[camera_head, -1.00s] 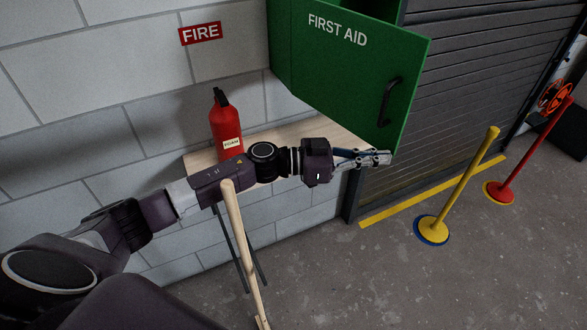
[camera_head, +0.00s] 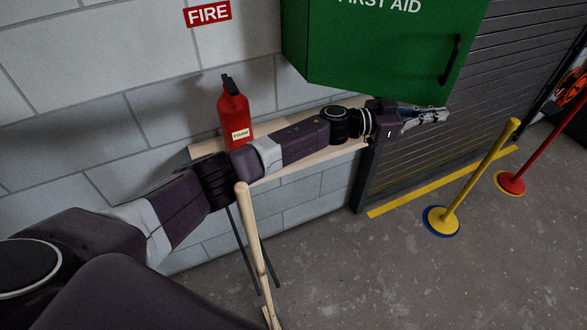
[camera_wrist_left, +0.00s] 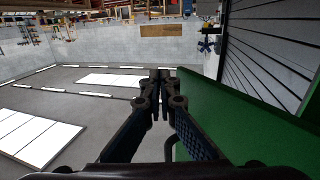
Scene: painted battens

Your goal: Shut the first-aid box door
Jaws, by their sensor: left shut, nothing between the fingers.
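The first-aid box is green, on the wall at the top of the head view; its door (camera_head: 385,50) shows its outer face, with the upper part cut off by the frame. The dark handle (camera_head: 450,60) is near the door's right edge. I cannot tell whether the door is flush with the box. My left gripper (camera_head: 446,115) is shut and empty, at the door's lower right corner; contact is unclear. In the left wrist view the fingers (camera_wrist_left: 160,75) are closed together, with the green door (camera_wrist_left: 235,120) to their right. My right gripper is out of view.
A red foam extinguisher (camera_head: 234,118) stands on a wooden shelf (camera_head: 305,157) under the box, behind my arm. A pale wooden batten (camera_head: 252,235) stands in front of my arm. A yellow post (camera_head: 480,175) and a red post (camera_head: 545,145) stand at the right by the shutter (camera_head: 415,155).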

